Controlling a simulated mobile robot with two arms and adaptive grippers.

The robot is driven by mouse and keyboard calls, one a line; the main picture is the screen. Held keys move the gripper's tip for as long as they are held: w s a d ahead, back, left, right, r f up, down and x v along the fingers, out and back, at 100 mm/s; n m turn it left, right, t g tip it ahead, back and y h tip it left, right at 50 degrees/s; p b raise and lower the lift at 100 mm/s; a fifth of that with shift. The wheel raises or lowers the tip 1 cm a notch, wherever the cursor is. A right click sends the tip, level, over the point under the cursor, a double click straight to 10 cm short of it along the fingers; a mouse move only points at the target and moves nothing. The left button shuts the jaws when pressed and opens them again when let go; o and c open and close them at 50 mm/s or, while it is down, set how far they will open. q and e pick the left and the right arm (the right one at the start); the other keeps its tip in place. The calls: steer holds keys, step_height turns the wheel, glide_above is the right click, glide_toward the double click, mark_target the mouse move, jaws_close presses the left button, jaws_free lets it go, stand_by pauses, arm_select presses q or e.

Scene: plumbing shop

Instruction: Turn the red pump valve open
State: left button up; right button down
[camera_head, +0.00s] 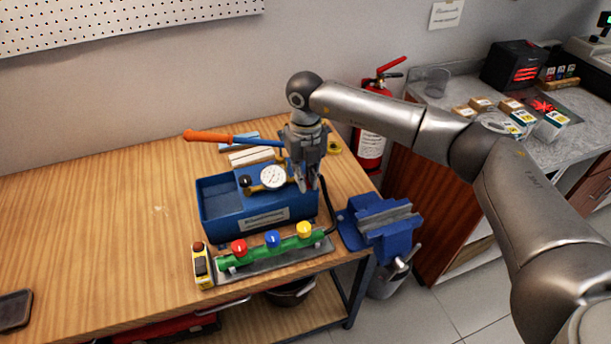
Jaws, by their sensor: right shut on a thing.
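The blue test pump (258,217) stands on the wooden workbench, with a round white gauge (272,176) on top and a long lever with an orange grip (207,136) reaching left. My right gripper (309,185) points down at the pump's right end, just right of the gauge. Its fingers are closed around the small red pump valve (316,184), which is mostly hidden by them, so its turn angle cannot be told. My left gripper is not in view.
In front of the pump lies a green manifold (262,250) with red, blue and yellow knobs. A blue vise (384,226) sits at the bench's right edge. A fire extinguisher (371,145) stands behind. The bench's left side is mostly clear.

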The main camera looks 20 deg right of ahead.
steer(key=n+b, duration=0.1)
steer(key=d+n+b, duration=0.1)
steer(key=n+b, duration=0.1)
steer(key=b, duration=0.1)
steer(key=shift+w+d+f+n, duration=0.15)
steer(key=shift+d+f+n, duration=0.1)
steer(key=shift+n, duration=0.05)
steer(key=n+b, duration=0.1)
steer(key=d+n+b, duration=0.1)
steer(key=shift+w+r+n, duration=0.1)
steer(key=shift+w+n, duration=0.2)
steer(key=n+b, duration=0.1)
steer(key=d+n+b, duration=0.1)
steer(key=shift+w+r+n, duration=0.1)
steer(key=shift+w+n, duration=0.25)
steer(key=shift+n, duration=0.05)
steer(key=shift+w+d+n+b, duration=0.15)
steer(key=shift+w+n+b, duration=0.15)
steer(key=shift+n, duration=0.5)
steer(key=shift+w+d+r+n, duration=0.15)
steer(key=shift+w+n, duration=0.3)
steer(key=shift+n, duration=0.75)
steer(key=shift+w+d+f+n, duration=0.1)
steer(key=shift+w+n, duration=0.4)
steer(key=shift+n, duration=0.7)
steer(key=shift+w+d+r+n, duration=0.15)
steer(key=shift+w+n, duration=0.3)
steer(key=shift+n, duration=0.75)
